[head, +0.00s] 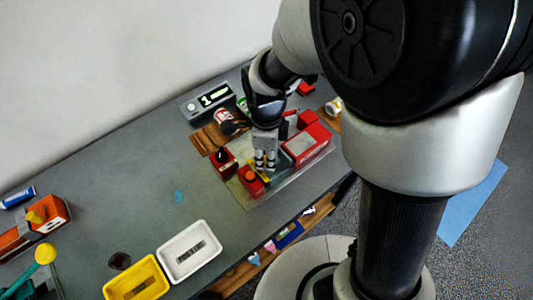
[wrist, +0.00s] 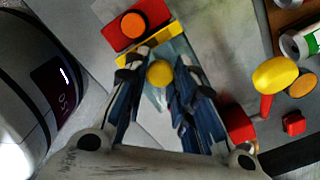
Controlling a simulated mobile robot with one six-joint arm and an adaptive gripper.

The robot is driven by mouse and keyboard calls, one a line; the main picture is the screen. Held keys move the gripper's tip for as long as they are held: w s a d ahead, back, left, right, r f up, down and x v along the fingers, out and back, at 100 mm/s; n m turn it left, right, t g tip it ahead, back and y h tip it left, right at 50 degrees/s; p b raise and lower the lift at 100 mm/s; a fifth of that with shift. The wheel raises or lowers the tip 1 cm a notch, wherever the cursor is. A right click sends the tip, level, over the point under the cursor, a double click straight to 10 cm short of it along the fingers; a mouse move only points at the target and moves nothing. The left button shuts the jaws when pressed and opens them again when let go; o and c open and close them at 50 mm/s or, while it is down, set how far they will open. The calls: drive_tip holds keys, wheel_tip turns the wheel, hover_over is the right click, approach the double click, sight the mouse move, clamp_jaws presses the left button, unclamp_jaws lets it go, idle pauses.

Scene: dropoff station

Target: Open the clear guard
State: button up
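A red block with an orange button (wrist: 133,22) is at the top of the wrist view and also shows in the head view (head: 250,177). A yellow bar (wrist: 148,46) runs along its near side. A pale, see-through bluish surface lies beside the bar and looks like the clear guard, but its outline is hard to make out. A round yellow knob (wrist: 160,73) shows between my fingers. My gripper (head: 265,163) points down beside the red block. Its fingers stand apart, one on each side of the knob; whether they touch it is unclear.
A red fixture with a grey panel (head: 300,147) stands right of my gripper. Behind are a display box (head: 208,100) and a can (head: 224,117). A white tray (head: 170,246) and a yellow tray (head: 112,288) lie at the front. The left-middle of the table is mostly clear.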

clamp_jaws()
drive_tip(key=w+d, duration=0.2)
drive_tip(key=d, duration=0.1)
drive_tip(key=w+d+p, duration=0.1)
drive_tip(key=w+d, duration=0.1)
drive_tip(key=d, duration=0.1)
drive_tip(key=w+d+p, duration=0.1)
drive_tip(key=w+d, duration=0.1)
drive_tip(key=d, duration=0.1)
drive_tip(key=shift+w+d, duration=0.1)
drive_tip(key=shift+w, duration=0.05)
drive_tip(key=o, duration=0.6)
unclamp_jaws()
drive_tip(key=shift+r, duration=0.1)
wheel_tip(320, 180, up, 12)
drive_tip(key=shift+f, duration=0.1)
